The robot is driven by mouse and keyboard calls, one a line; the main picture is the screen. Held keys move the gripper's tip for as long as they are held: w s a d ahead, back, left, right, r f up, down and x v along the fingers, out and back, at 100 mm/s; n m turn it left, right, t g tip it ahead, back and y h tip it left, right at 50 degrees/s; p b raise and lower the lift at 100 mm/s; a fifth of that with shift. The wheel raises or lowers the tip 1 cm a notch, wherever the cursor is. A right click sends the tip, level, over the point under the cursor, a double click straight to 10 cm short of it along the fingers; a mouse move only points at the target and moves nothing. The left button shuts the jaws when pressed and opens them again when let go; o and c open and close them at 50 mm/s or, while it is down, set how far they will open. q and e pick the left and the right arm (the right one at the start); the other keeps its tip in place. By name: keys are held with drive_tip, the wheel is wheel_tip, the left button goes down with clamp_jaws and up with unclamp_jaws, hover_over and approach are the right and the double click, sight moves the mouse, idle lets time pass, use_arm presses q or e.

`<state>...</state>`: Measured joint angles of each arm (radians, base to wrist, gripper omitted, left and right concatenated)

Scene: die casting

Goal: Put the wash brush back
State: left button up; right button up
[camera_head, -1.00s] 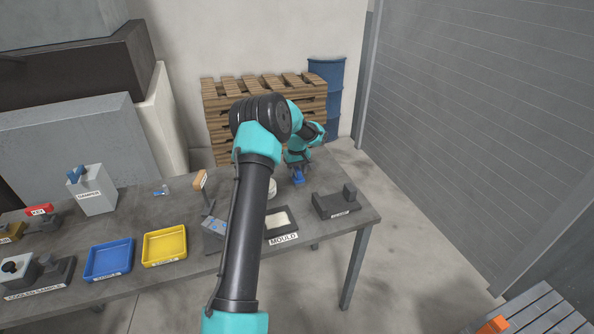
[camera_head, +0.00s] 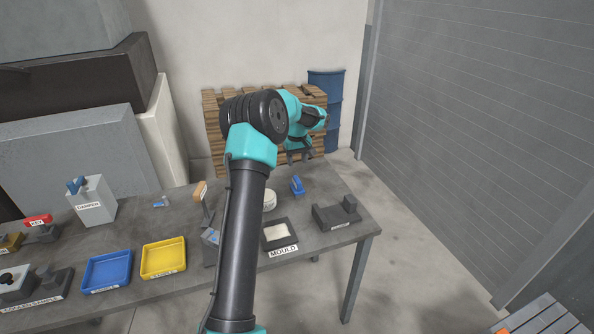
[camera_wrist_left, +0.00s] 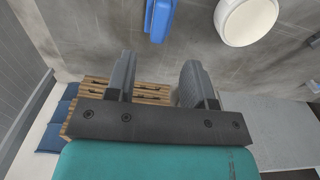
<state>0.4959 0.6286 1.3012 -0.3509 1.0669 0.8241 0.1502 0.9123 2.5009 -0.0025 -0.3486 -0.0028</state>
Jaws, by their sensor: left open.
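A small blue object (camera_head: 297,185) stands on the far right part of the table, near a round white pot (camera_head: 270,200). It also shows in the left wrist view (camera_wrist_left: 160,18), cut by the top edge. A wooden-handled tool (camera_head: 200,190) stands upright left of my arm, its lower end partly hidden. I cannot tell which of these two is the wash brush. My left gripper (camera_head: 301,157) is open and empty, above and beyond the blue object and apart from it. In the left wrist view its two fingers (camera_wrist_left: 157,68) are spread. My right gripper is not in view.
The mould (camera_head: 280,234) lies right of my left arm, with a dark grey fixture (camera_head: 337,214) beside it at the table's right end. A yellow tray (camera_head: 163,257) and a blue tray (camera_head: 106,270) sit to the left. Wooden pallets (camera_head: 222,130) and a blue drum (camera_head: 333,105) stand behind.

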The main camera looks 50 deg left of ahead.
use_arm(q)
drive_tip(key=shift+r, duration=0.85)
drive_tip(key=shift+d, duration=0.1)
